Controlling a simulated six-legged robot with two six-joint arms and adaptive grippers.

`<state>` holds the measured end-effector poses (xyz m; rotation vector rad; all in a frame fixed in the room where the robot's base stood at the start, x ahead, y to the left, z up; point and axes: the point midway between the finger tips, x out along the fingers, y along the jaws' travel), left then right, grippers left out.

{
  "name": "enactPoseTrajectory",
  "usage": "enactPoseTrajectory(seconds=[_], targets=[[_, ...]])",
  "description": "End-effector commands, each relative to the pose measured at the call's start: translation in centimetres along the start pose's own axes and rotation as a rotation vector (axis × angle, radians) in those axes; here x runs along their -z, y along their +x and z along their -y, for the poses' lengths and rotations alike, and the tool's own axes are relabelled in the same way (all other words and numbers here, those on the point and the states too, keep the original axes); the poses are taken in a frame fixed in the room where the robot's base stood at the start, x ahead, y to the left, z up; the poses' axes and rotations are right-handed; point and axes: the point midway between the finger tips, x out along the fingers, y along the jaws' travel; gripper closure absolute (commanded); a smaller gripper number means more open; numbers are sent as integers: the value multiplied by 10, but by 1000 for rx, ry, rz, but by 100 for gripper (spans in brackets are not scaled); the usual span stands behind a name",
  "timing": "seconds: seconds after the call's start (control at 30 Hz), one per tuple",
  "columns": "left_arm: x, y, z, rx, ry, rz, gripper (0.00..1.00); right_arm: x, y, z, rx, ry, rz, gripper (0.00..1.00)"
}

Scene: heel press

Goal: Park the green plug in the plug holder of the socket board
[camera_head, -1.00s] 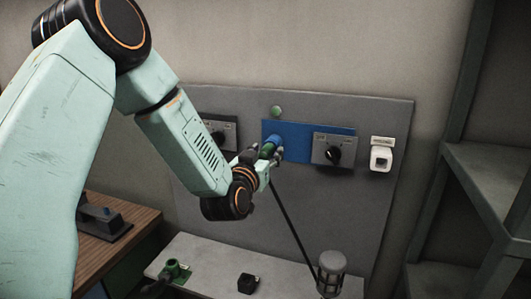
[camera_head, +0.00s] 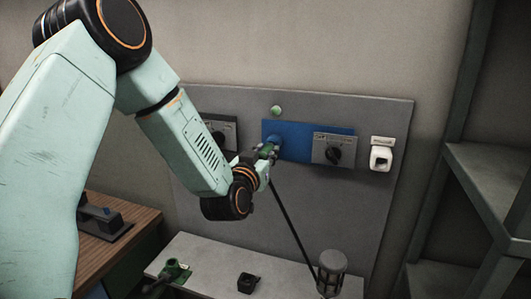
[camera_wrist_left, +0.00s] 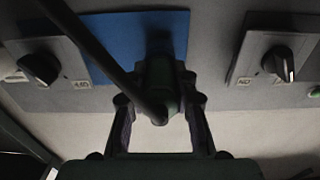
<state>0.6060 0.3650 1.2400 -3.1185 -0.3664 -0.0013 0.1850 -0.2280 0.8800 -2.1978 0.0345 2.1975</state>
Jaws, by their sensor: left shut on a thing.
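The green plug (camera_head: 267,151) is at the blue socket (camera_head: 281,137) on the grey socket board (camera_head: 320,215). Its black cable (camera_head: 290,222) hangs down to the right. My left gripper (camera_head: 264,153) is shut on the plug. In the left wrist view the dark green plug (camera_wrist_left: 159,85) sits between the two fingers, in front of the blue panel (camera_wrist_left: 115,40), with the cable crossing it. Whether the plug is seated in the socket is hidden. A white holder (camera_head: 381,158), perhaps the plug holder, is on the board's right and looks empty. My right gripper is out of view.
Dark rotary switches (camera_head: 334,154) flank the blue panel. A round green lamp (camera_head: 277,111) is above it. On the ledge below are a green fitting (camera_head: 174,270), a black block (camera_head: 248,283) and a caged grey lamp (camera_head: 332,268). Metal shelves (camera_head: 490,165) stand at right.

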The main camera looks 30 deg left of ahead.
Motion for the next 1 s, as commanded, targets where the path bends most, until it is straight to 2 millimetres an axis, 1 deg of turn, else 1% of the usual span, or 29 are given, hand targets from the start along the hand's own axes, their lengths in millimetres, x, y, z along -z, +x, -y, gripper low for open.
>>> enactPoseTrajectory(seconds=[0.37,1.0], targets=[[0,0,1,5,-2,-1,100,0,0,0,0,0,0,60],[0,-22,1,3,-2,1,100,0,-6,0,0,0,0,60]])
